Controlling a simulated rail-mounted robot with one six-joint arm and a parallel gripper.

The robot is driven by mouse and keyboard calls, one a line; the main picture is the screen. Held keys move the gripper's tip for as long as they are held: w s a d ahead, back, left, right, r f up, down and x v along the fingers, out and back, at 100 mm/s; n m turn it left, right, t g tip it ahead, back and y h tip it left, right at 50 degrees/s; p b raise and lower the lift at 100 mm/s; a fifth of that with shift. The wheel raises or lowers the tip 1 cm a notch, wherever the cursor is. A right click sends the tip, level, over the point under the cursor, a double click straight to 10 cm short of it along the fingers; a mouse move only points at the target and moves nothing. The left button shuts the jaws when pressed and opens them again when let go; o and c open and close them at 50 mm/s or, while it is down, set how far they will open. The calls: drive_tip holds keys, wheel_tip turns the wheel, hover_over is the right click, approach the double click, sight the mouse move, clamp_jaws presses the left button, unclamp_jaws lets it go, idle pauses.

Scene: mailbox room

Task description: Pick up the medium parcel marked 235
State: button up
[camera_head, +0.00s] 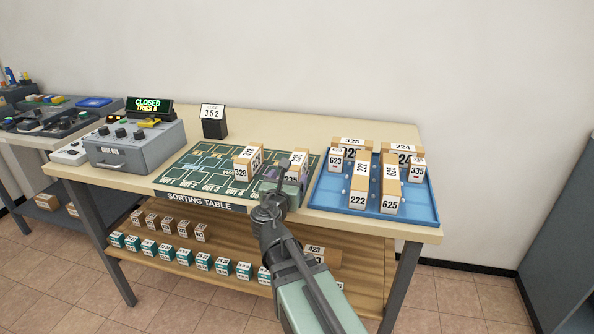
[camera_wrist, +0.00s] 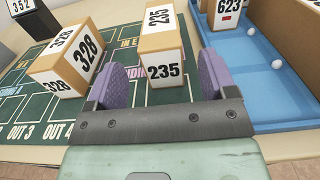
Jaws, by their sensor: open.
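The parcel marked 235 (camera_wrist: 163,56) is a tan box with white number labels on its top and front, standing on the green sorting mat in the wrist view. In the head view the same parcel 235 (camera_head: 299,160) is partly hidden by my arm. My gripper (camera_wrist: 158,84) is open, with its two purple-padded fingers to the left and right of the near, lower part of the parcel. I cannot tell whether either pad touches it. The gripper also shows in the head view (camera_head: 286,180), low over the mat.
Parcel 328 (camera_wrist: 70,57) stands close to the left finger. The blue tray (camera_head: 420,207) at right holds several parcels, including 623 (camera_head: 335,160). A grey control box (camera_head: 135,146) and a 352 sign (camera_head: 213,120) stand at left. The wall is behind.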

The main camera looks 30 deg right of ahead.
sight(294, 163)
drive_tip(key=x, duration=0.6)
drive_tip(key=shift+w+d, duration=0.25)
drive_tip(key=shift+d, duration=0.05)
drive_tip(key=shift+s, duration=0.1)
drive_tip(key=c, duration=1.1)
drive_tip(key=shift+r, duration=0.1)
drive_tip(key=shift+c, duration=0.2)
drive_tip(key=shift+r, duration=0.1)
wheel_tip(294, 163, up, 20)
drive_tip(key=p, duration=2)
